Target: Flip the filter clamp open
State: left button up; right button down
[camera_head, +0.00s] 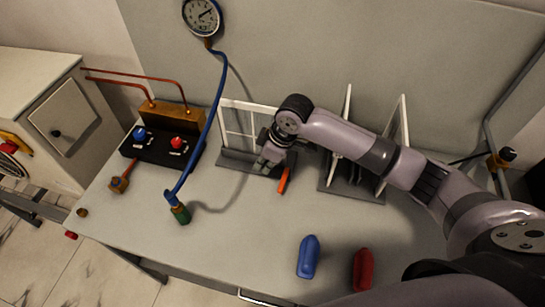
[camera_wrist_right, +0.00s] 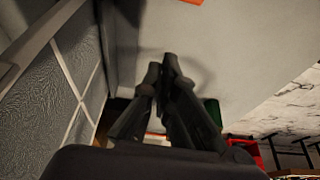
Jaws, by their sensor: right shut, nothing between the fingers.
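The filter clamp appears to be the short orange lever (camera_head: 284,181) at the right end of the dark base below a white-framed filter panel (camera_head: 238,121). It lies tilted on or just above the table. An orange edge (camera_wrist_right: 192,2), likely the same lever, is cut off at the top of the right wrist view. My right gripper (camera_head: 264,167) is just left of the lever, in front of the filter panel, and hides part of its base. Its fingertips (camera_wrist_right: 170,60) are together, with nothing between them. My left gripper is not in view.
A second rack with white panels (camera_head: 346,135) stands right of the gripper. A blue hose (camera_head: 214,100) ends in a green connector (camera_head: 181,214). A blue piece (camera_head: 308,257) and a red piece (camera_head: 362,270) lie near the front edge.

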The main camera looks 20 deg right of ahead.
aim_at(284, 180)
jog(key=x, duration=0.2)
jog(key=p+x, duration=0.1)
jog(key=x, duration=0.2)
jog(key=shift+d+f, duration=0.15)
jog(key=shift+f, duration=0.2)
jog(key=s+d+p, duration=0.1)
jog(key=s+d, duration=0.1)
jog(key=d, duration=0.1)
jog(key=shift+r+p, duration=0.2)
jog(key=shift+p, duration=0.2)
jog(key=shift+s+d, duration=0.2)
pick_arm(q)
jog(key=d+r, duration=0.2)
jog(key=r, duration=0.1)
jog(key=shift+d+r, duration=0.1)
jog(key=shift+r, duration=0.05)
pick_arm(e)
jog(key=shift+f, duration=0.1)
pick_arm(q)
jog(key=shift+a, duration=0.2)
pick_arm(e)
jog(key=shift+a, duration=0.1)
